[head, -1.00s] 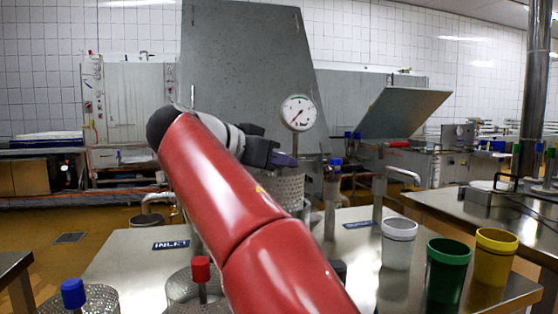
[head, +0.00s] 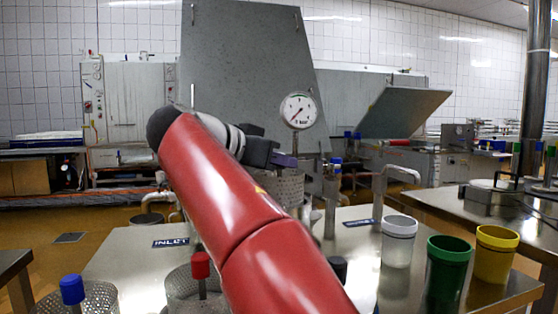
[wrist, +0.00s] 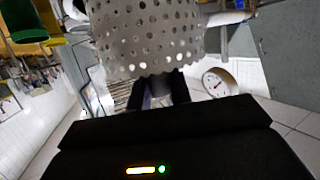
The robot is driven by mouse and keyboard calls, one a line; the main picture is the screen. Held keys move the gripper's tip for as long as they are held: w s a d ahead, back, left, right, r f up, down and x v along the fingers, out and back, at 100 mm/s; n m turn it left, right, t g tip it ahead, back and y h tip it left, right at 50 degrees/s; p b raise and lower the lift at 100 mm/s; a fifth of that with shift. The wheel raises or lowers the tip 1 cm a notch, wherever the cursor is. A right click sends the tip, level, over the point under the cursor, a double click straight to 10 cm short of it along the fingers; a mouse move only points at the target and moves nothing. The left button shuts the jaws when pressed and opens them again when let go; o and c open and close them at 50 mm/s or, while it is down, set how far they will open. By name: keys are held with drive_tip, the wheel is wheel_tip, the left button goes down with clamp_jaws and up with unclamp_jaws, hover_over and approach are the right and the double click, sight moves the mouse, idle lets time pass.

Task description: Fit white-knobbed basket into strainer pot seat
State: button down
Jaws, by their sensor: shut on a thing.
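My gripper (head: 285,160) is shut at the far end of my red arm, above the middle of the steel table. A perforated metal basket (head: 290,188) is at its jaws, partly hidden behind my arm. In the wrist view the basket's holed wall (wrist: 150,35) fills the top middle, just beyond the gripper fingers (wrist: 160,90). The knob in the jaws is hidden, so I cannot see its colour. I cannot make out the strainer pot seat, or whether the basket touches anything below; my arm covers that area.
A red-knobbed basket (head: 200,268) and a blue-knobbed basket (head: 72,292) stand at the front left. A dial gauge (head: 298,110) rises just behind my gripper. A blue-topped post (head: 335,161) is close on its right. White (head: 398,243), green (head: 447,270) and yellow (head: 495,254) cups stand right.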

sight(279, 200)
drive_tip(key=shift+f+b, duration=3.65)
drive_tip(key=shift+f, duration=0.3)
drive_tip(key=c, duration=1.2)
unclamp_jaws()
drive_tip(key=p+v, duration=0.1)
drive_tip(key=v, duration=0.7)
